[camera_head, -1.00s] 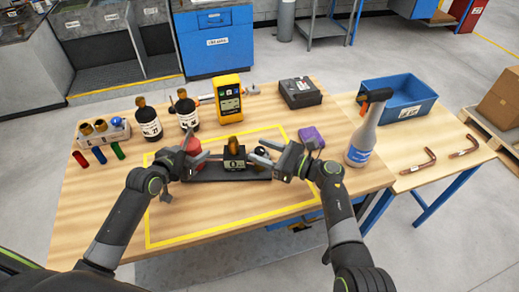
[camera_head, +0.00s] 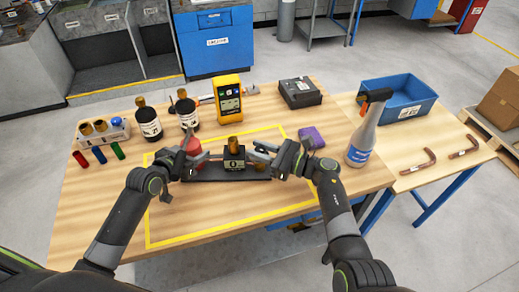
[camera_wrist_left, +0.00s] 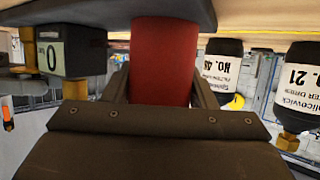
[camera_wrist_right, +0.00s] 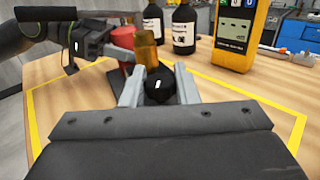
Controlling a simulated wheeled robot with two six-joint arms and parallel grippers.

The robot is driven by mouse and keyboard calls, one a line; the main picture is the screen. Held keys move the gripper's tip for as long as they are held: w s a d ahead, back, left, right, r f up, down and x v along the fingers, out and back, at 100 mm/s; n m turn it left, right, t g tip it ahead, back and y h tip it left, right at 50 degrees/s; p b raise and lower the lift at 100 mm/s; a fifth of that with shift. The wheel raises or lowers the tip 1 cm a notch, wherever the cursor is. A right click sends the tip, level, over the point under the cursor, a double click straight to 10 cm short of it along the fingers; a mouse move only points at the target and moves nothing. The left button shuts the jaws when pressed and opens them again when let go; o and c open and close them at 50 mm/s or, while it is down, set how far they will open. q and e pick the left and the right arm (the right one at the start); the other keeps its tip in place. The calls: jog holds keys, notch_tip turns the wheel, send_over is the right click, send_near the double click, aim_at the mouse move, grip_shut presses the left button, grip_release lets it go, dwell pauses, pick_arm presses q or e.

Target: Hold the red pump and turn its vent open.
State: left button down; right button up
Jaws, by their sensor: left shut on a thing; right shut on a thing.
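The red pump (camera_head: 191,145) stands at the left end of a dark unit on the table, and its red cylinder (camera_wrist_left: 165,60) fills the middle of the left wrist view. My left gripper (camera_head: 196,157) is shut on this cylinder, one finger on each side. The black vent knob (camera_wrist_right: 160,90) with a white upright mark is at the right end of the unit. My right gripper (camera_wrist_right: 158,84) is shut on the knob, which is mostly hidden in the head view. A black block with a white label (camera_head: 234,160) and a brass top sits between the grippers.
Dark bottles (camera_head: 148,122) and a yellow meter (camera_head: 227,100) stand behind the unit. A purple block (camera_head: 311,137) lies near my right gripper, and a spray bottle (camera_head: 367,130) stands further right. The table inside the yellow outline is clear in front.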

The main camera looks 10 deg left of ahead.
jog(key=shift+n+g, duration=1.3)
jog(key=shift+g, duration=0.7)
jog(key=o, duration=0.9)
jog(key=shift+o, duration=0.2)
jog(key=shift+d, duration=0.1)
jog(key=d, duration=1.1)
jog(key=shift+w+d, duration=0.35)
jog(key=shift+d, duration=0.05)
